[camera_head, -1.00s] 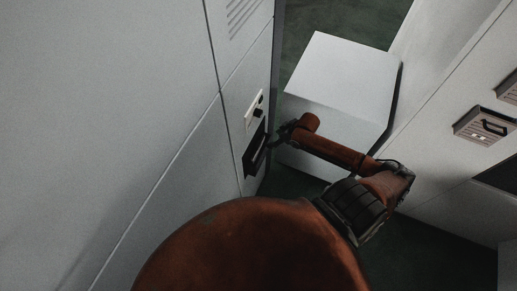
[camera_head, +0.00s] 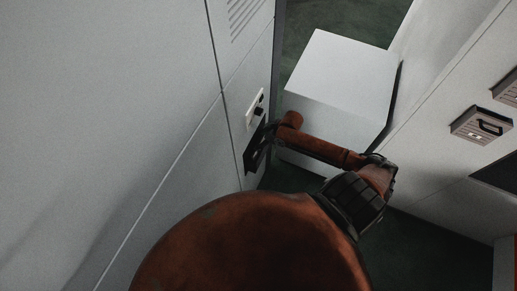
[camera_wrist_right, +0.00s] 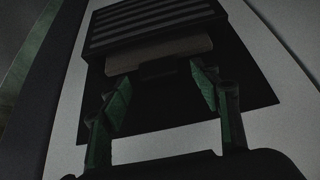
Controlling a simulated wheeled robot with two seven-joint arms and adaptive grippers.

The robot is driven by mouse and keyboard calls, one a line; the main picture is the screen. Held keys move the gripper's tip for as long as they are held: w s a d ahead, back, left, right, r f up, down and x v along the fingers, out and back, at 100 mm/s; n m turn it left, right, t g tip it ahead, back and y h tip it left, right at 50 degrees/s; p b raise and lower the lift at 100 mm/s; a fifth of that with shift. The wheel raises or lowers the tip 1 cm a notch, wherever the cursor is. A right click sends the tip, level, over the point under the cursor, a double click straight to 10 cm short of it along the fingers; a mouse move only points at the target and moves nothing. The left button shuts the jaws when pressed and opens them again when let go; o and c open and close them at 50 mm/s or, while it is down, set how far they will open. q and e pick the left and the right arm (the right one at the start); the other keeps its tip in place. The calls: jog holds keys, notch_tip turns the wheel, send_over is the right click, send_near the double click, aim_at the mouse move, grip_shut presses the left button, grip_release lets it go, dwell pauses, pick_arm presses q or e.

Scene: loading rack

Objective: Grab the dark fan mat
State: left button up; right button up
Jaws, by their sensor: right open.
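A dark ribbed unit, which looks like the fan mat (camera_wrist_right: 155,22), fills the top of the right wrist view, with a paler grey-brown front edge (camera_wrist_right: 170,50). Around and below it is a black rectangular area (camera_wrist_right: 255,92) on a pale cabinet face. In the head view a dark rectangle shows low on the left cabinet (camera_head: 251,158), partly behind my gripper. My right gripper (camera_wrist_right: 160,88) is open and empty. Its fingers stand apart just before the unit's front edge; contact cannot be told. In the head view the right gripper (camera_head: 267,138) is close to the cabinet face. My left gripper is not in view.
A small white panel with black knobs (camera_head: 256,108) is just above the dark rectangle. A white box (camera_head: 340,78) stands close behind my right arm. Another pale cabinet with a handled unit (camera_head: 483,125) is on the right. Dark green floor (camera_head: 425,235) shows between them.

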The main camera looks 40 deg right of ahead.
jog(key=shift+c, duration=0.7)
jog(key=c, duration=1.2)
